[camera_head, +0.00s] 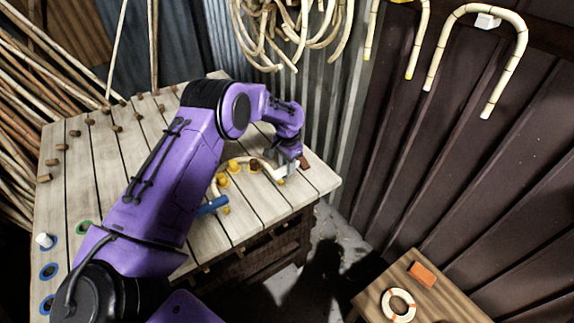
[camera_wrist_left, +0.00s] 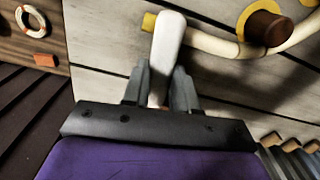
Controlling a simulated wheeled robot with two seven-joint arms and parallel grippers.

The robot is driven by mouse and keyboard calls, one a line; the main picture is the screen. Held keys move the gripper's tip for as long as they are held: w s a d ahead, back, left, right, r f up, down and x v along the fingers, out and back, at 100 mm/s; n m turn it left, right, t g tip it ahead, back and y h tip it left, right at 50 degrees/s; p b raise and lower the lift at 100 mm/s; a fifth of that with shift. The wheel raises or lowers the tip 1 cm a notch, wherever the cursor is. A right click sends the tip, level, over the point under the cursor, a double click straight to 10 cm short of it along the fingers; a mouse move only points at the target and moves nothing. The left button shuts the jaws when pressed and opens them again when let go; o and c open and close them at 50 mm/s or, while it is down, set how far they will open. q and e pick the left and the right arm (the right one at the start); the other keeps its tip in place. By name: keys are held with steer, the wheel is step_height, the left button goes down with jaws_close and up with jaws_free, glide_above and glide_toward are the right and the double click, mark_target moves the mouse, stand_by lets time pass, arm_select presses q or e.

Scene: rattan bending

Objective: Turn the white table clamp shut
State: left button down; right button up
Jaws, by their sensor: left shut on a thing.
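The white table clamp (camera_wrist_left: 168,45) shows as a pale, rounded bar in the left wrist view. My left gripper (camera_wrist_left: 160,92) is shut on it, with one grey finger on each side. In the head view my left gripper (camera_head: 291,166) is at the right part of the wooden table, and the clamp is mostly hidden there. The bar lies over a pale rattan cane (camera_wrist_left: 215,45) near its yellow end. The cane (camera_head: 263,163) also shows bent on the table in the head view. My right gripper is not in view.
Wooden pegs (camera_head: 103,111) dot the back of the table (camera_head: 80,185). A small side table (camera_head: 445,300) holds a ring (camera_head: 399,305) and an orange block (camera_head: 423,275).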

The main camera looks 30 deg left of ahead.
arm_select(q)
steer(key=shift+m, duration=0.5)
steer(key=shift+r, duration=0.1)
steer(key=c, duration=0.9)
jaws_free()
step_height(320, 180, up, 10)
steer(key=shift+r+b, duration=0.25)
steer(key=shift+b, duration=0.75)
